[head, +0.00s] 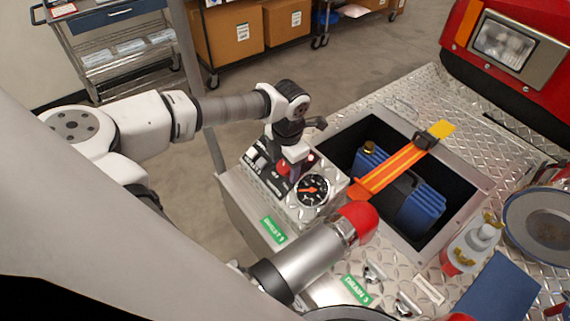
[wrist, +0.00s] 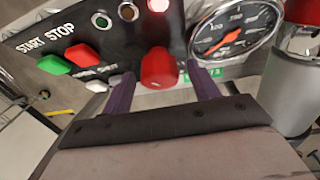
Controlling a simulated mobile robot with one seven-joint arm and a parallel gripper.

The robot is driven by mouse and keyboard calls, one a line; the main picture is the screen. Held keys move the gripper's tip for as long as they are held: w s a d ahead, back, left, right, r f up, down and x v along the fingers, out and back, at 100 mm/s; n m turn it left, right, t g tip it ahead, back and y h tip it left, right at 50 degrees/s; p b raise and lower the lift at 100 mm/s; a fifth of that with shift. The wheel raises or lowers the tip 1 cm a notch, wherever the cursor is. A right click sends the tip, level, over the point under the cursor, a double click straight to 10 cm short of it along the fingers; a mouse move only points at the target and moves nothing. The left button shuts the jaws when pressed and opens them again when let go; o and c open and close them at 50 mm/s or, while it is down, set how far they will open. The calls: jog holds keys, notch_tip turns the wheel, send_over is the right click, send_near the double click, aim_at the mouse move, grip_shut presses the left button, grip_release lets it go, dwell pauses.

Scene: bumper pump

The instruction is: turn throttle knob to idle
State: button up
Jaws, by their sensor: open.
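A small black control panel (head: 262,175) stands at the deck's edge, and it also fills the upper wrist view (wrist: 128,45). A red knob (wrist: 158,66) sits on it, right of the START and STOP buttons; it seems to be the throttle knob, but its label and marks are not visible. My gripper (wrist: 163,88) is open, with one purple finger on each side of the red knob; I cannot tell whether they touch it. In the head view my gripper (head: 290,153) is over the panel and partly covers the knob.
A round gauge (wrist: 236,35) is close by the right finger. Green START (wrist: 53,65) and red STOP (wrist: 82,54) buttons are to the left. A red-capped pipe (head: 357,220) stands in front, and an open bay with a blue case (head: 420,208) lies right.

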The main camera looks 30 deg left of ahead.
jog(key=c, duration=1)
jog(key=shift+o, duration=0.2)
jog(key=n+h+b, duration=0.2)
jog(key=n, duration=0.1)
jog(key=shift+a+f+g, duration=0.15)
jog(key=shift+g, duration=0.15)
jog(key=n+h+b, duration=0.1)
jog(key=n, duration=0.1)
jog(key=n+h+b, duration=0.1)
jog(key=n, duration=0.2)
jog(key=shift+a+h, duration=0.15)
jog(key=shift+h, duration=0.25)
jog(key=n+h, duration=0.1)
jog(key=n, duration=0.1)
jog(key=n+t+h, duration=0.1)
jog(key=n, duration=0.2)
jog(key=shift+a+t, duration=0.1)
jog(key=shift+t, duration=0.2)
jog(key=n+t+h, duration=0.1)
jog(key=n, duration=0.1)
jog(key=n+t+h, duration=0.1)
jog(key=n, duration=0.2)
jog(key=shift+s, duration=0.15)
jog(key=shift+n, duration=0.4)
